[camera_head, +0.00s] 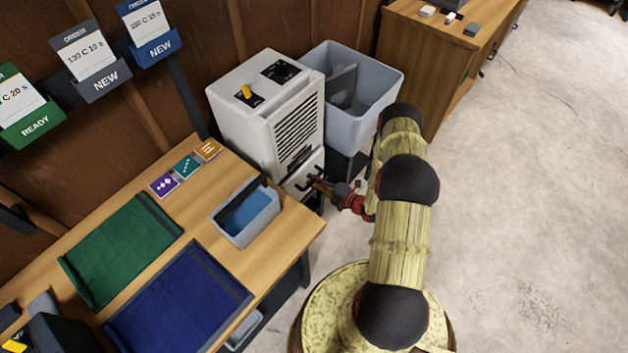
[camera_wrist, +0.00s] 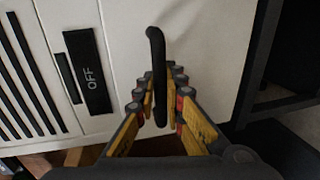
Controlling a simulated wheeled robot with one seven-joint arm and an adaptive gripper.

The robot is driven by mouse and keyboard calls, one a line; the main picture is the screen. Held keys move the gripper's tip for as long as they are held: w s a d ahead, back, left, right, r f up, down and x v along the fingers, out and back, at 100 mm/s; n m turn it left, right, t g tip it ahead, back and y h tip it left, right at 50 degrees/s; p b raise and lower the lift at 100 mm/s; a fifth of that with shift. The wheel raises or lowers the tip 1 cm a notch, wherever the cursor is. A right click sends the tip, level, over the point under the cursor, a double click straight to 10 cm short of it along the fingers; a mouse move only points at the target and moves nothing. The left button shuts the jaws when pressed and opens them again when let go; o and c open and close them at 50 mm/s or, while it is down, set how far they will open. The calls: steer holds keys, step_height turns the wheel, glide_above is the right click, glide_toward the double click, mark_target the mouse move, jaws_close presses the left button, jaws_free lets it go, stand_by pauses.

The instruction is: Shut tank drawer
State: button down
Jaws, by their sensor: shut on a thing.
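The white dehumidifier (camera_head: 258,118) stands past the far end of the bench. Its tank drawer (camera_head: 297,178) is the low front part; how far it stands out is hard to tell. A dark bar handle (camera_wrist: 157,62) runs up the pale front in the wrist view. My gripper (camera_head: 318,183) reaches the drawer front from the right. In the wrist view my gripper (camera_wrist: 160,97) has its yellow-and-grey fingers on both sides of the handle, shut on it. A black label reading OFF (camera_wrist: 88,70) lies left of the handle.
A grey bin (camera_head: 378,88) stands right behind the dehumidifier. The wooden bench (camera_head: 185,200) holds a blue-grey tub (camera_head: 238,238), a green cloth (camera_head: 120,250) and a blue cloth (camera_head: 180,300). A wooden cabinet (camera_head: 425,60) is at the back. The floor at right is clear.

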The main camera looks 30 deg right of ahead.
stand_by(0.5)
steer(key=x, duration=0.2)
steer(key=shift+w+a+r, duration=0.1)
steer(key=shift+w+r, duration=0.1)
steer(key=shift+w, duration=0.25)
steer(key=c, duration=1.9)
jaws_free()
steer(key=shift+w, duration=0.1)
steer(key=v, duration=1.2)
